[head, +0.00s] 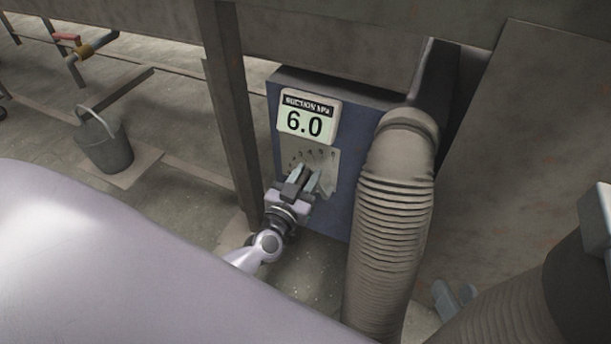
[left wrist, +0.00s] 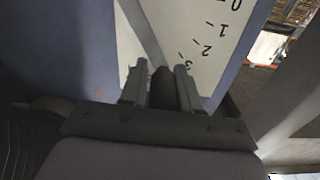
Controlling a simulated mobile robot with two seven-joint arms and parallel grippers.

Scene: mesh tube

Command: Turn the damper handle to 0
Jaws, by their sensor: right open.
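The damper handle (left wrist: 160,84) is a dark grip in the left wrist view, between the two fingers. My left gripper (head: 308,182) is at the pale scale plate (head: 325,157) on the blue box and is shut on the handle; the fingers also show in the left wrist view (left wrist: 161,90). The numbers 0, 1, 2 and 3 show on the plate to the right of the fingers there. The display (head: 308,117) above the plate reads SUCTION 6.0. My right gripper (head: 455,298) is low at the right, open, and partly hidden; nothing shows between its fingers.
A thick ribbed hose (head: 388,230) runs down just right of the plate. A steel post (head: 233,120) stands close on the left, and a beam (head: 330,40) crosses above. A bucket (head: 104,145) and a red-handled tap (head: 72,42) are at the far left.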

